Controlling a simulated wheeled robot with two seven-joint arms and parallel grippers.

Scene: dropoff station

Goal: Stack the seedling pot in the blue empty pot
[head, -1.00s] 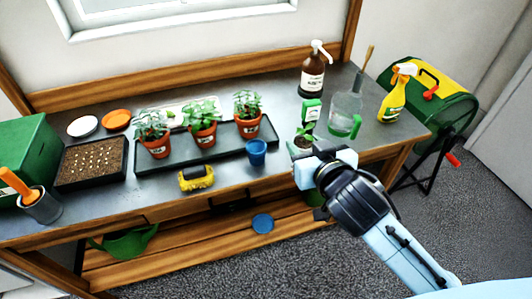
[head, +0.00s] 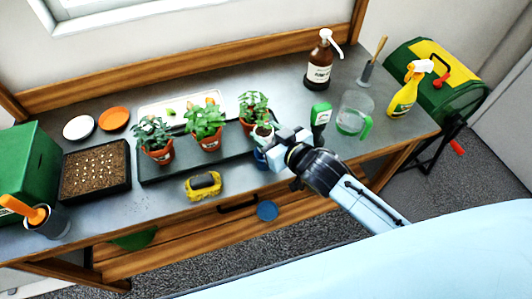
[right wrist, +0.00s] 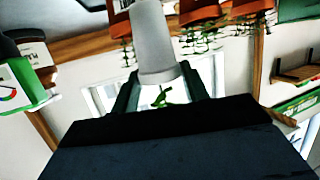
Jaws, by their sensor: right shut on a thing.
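My right gripper (head: 275,142) is shut on the seedling pot (head: 262,133), a small pale pot with a green seedling. The right wrist view shows the pot (right wrist: 155,42) between the two fingers, with the seedling (right wrist: 162,97) at its rim; the picture there is upside down. The blue empty pot (head: 260,159) is on the bench, at the front edge of the black tray. In the head view the seedling pot appears just above it, and the gripper partly hides the blue pot. I cannot tell the exact gap between them. My left gripper is not in view.
Potted plants (head: 204,127) stand on the black tray (head: 180,170) just left of and behind the gripper.

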